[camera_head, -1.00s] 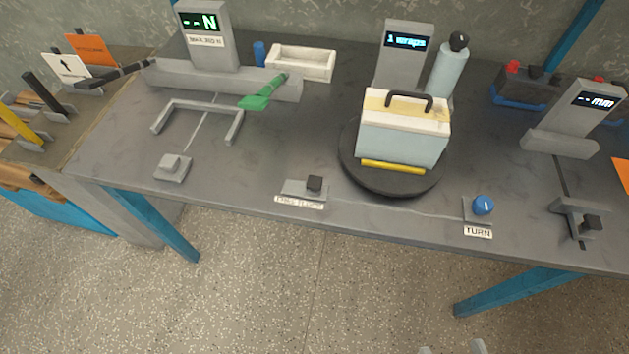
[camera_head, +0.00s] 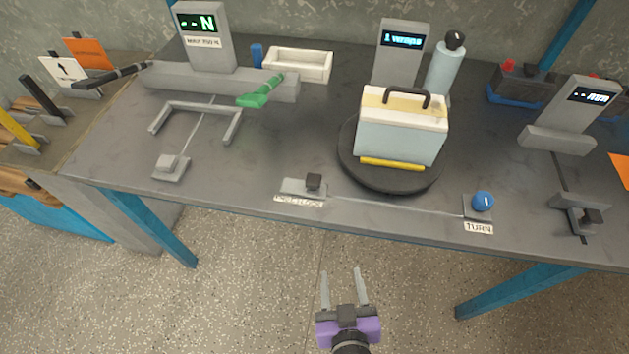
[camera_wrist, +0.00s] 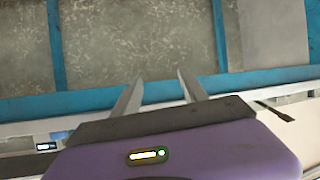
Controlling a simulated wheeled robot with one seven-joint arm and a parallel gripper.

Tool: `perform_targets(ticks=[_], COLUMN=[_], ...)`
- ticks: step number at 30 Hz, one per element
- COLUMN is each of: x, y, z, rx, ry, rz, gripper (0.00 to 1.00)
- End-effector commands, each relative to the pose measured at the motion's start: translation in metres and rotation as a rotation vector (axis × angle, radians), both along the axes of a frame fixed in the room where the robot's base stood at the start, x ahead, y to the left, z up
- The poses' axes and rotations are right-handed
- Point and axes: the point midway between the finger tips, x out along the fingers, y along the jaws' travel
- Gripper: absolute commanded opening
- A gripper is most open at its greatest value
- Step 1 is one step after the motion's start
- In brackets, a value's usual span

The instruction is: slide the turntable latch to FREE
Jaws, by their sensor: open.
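The turntable latch (camera_head: 303,187) is a grey block with a black knob (camera_head: 314,181) at the front edge of the bench; the knob sits toward the right end of the block. The label (camera_head: 298,201) below it is too blurred to read surely. The dark round turntable (camera_head: 388,182) stands behind and to the right, with a pale blue and white battery (camera_head: 398,137) on it. My gripper (camera_head: 344,272) is open and empty, in front of the bench edge and below the latch in the head view. Its two fingers also show in the wrist view (camera_wrist: 160,85), with nothing between them.
A blue TURN knob (camera_head: 483,201) sits right of the latch on the same edge. Two grey display posts (camera_head: 207,55) and (camera_head: 398,60) stand behind. The floor before the bench is clear.

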Motion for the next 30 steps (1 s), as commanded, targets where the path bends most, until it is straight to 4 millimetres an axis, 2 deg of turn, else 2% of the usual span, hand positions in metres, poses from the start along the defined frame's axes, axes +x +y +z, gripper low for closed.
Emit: perform_targets(ticks=[1, 3, 9, 18, 30], x=[0.019, 0.038, 0.066, 0.080, 0.088], y=[0.012, 0.021, 0.038, 0.051, 0.061], z=[0.008, 0.021, 0.054, 0.080, 0.101], rx=[-0.008, -0.017, -0.015, -0.001, 0.015], ry=[-0.044, -0.101, -0.227, -0.324, -0.398], rz=[-0.021, -0.063, -0.140, -0.186, -0.217], gripper=[0.51, 0.51, 0.51, 0.51, 0.51])
